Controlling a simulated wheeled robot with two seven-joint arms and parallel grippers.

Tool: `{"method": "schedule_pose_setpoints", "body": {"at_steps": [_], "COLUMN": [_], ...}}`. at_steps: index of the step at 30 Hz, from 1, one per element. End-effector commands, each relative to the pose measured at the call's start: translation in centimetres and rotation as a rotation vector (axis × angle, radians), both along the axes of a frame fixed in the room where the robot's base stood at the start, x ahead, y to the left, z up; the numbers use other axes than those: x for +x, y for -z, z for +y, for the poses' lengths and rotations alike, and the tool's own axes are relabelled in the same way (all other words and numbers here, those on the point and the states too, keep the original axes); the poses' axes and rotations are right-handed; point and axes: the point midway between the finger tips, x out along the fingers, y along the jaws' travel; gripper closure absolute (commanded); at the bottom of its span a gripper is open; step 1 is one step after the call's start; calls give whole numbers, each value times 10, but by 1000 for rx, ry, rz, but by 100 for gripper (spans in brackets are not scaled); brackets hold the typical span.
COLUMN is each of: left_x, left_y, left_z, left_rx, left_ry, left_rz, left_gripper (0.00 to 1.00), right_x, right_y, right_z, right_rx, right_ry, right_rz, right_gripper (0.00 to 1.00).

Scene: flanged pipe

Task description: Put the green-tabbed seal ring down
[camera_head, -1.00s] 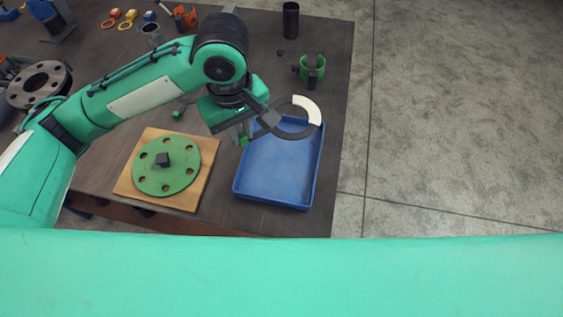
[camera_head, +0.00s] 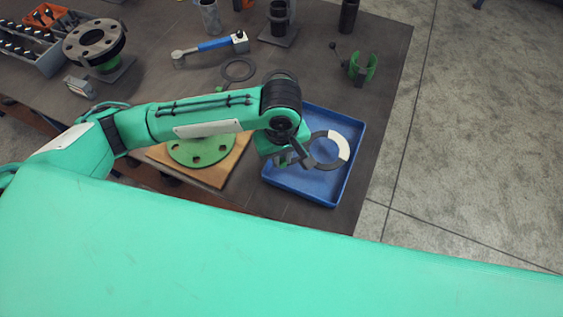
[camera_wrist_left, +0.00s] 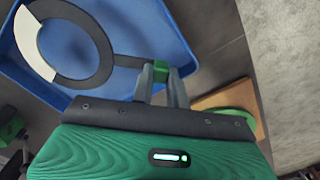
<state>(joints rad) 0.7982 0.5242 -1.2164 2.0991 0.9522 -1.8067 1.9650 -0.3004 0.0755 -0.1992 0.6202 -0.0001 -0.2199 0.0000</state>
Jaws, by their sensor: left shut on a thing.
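My left gripper (camera_head: 300,157) is shut on the green tab of a flat dark seal ring (camera_head: 312,159) with a white segment. My right gripper is not in view.
A green flange (camera_head: 205,152) on a wooden board (camera_head: 228,172) is left of the tray, partly behind my arm. Another dark ring (camera_head: 238,69), a blue-handled wrench (camera_head: 215,44) and a green holder (camera_head: 362,68) lie beyond. The table's right edge is close to the tray.

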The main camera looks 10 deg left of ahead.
Motion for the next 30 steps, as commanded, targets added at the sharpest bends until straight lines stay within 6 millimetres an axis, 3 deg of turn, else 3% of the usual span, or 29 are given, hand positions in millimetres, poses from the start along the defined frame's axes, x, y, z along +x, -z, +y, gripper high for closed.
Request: {"method": "schedule_pose_setpoints", "body": {"at_steps": [8, 18, 19, 22, 30], "left_x": [-1, 0, 0, 0, 0], "left_y": [38, 40, 41, 41, 41], "left_z": [1, 1, 1, 1, 1], "left_rx": [3, 2, 1, 1, 1], "left_ry": [-1, 0, 0, 0, 0], "left_rz": [2, 1, 1, 0, 1], "left_gripper": [100, 100, 83, 63, 63], "right_x": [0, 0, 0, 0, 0], "right_y": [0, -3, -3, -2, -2], "right_z": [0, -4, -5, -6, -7], "right_rx": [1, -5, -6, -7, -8], "right_ry": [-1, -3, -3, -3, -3], "right_rz": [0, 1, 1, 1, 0], "right_gripper": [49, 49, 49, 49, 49]}}
